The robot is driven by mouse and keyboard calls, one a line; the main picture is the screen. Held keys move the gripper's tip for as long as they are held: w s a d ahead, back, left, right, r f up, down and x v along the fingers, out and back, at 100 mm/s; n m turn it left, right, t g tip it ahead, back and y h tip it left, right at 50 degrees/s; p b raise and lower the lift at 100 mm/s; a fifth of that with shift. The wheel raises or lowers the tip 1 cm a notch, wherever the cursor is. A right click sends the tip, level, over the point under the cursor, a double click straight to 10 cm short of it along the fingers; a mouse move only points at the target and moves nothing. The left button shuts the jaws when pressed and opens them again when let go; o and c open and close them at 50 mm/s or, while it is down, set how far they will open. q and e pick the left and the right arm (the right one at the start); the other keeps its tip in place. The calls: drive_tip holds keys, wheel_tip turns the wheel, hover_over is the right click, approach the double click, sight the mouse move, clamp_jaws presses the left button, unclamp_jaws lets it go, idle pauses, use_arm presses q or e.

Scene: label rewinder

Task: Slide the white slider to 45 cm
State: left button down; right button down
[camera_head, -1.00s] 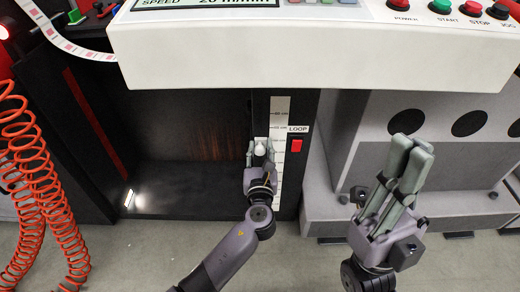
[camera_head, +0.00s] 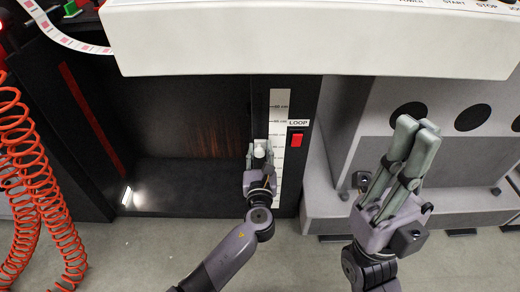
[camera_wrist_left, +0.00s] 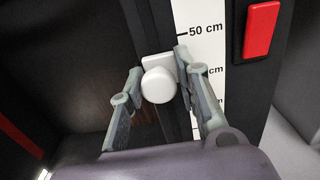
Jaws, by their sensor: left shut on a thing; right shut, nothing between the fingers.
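The white slider (camera_head: 260,148) sits at the left edge of the vertical centimetre scale (camera_head: 278,105) on the dark panel. My left gripper (camera_head: 261,155) is shut on it. In the left wrist view the slider's round knob (camera_wrist_left: 158,85) shows between the two fingers, with its flat white plate behind. The plate lies a little below the "50 cm" mark (camera_wrist_left: 205,29). The mark under it is partly hidden by the right finger, and only "cm" reads. My right gripper (camera_head: 418,128) is shut and empty, in front of the grey cabinet.
A red LOOP switch (camera_head: 296,140) is just right of the scale. A white control housing (camera_head: 310,40) overhangs above. Coiled red hoses (camera_head: 30,170) hang at the left. The dark recess left of the slider is open.

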use_arm(q)
drive_tip(key=shift+a+f, duration=0.15)
drive_tip(key=shift+f, duration=0.4)
drive_tip(key=shift+a+f, duration=0.15)
drive_tip(key=shift+f, duration=0.4)
drive_tip(key=shift+r, duration=0.1)
drive_tip(key=c, duration=1.3)
unclamp_jaws()
drive_tip(key=shift+d, duration=0.1)
drive_tip(key=shift+s, duration=0.3)
drive_tip(key=s, duration=1.1)
drive_tip(key=shift+s, duration=0.2)
